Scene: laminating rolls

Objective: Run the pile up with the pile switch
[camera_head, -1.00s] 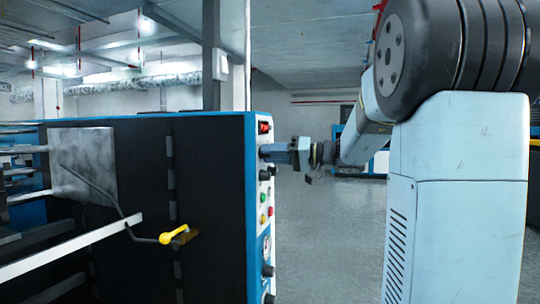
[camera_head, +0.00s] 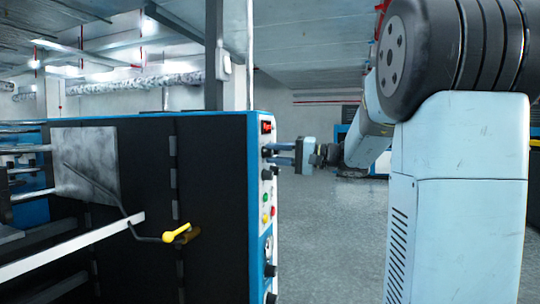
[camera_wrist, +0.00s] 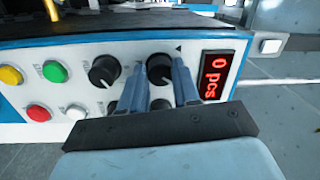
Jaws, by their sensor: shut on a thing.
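The control panel (camera_head: 267,205) is on the narrow end of the dark, blue-edged machine. My gripper (camera_head: 272,154) reaches it from the right, near the panel's top. In the wrist view, my gripper (camera_wrist: 161,80) has one finger on each side of a black rotary knob (camera_wrist: 160,68) with a pointer mark above it, and is shut on it. This knob is the one nearest the red display (camera_wrist: 214,77), which reads "0 pcs". A second black knob (camera_wrist: 104,71) stands to its left. Lower knobs are partly hidden by the fingers. I cannot read which knob is the pile switch.
Green (camera_wrist: 55,72), red (camera_wrist: 39,113), yellow (camera_wrist: 11,75) and white (camera_wrist: 75,112) buttons lie left of the knobs in the wrist view. A crank with a yellow handle (camera_head: 177,233) sticks out from the machine's side. The floor (camera_head: 325,240) right of the panel is clear.

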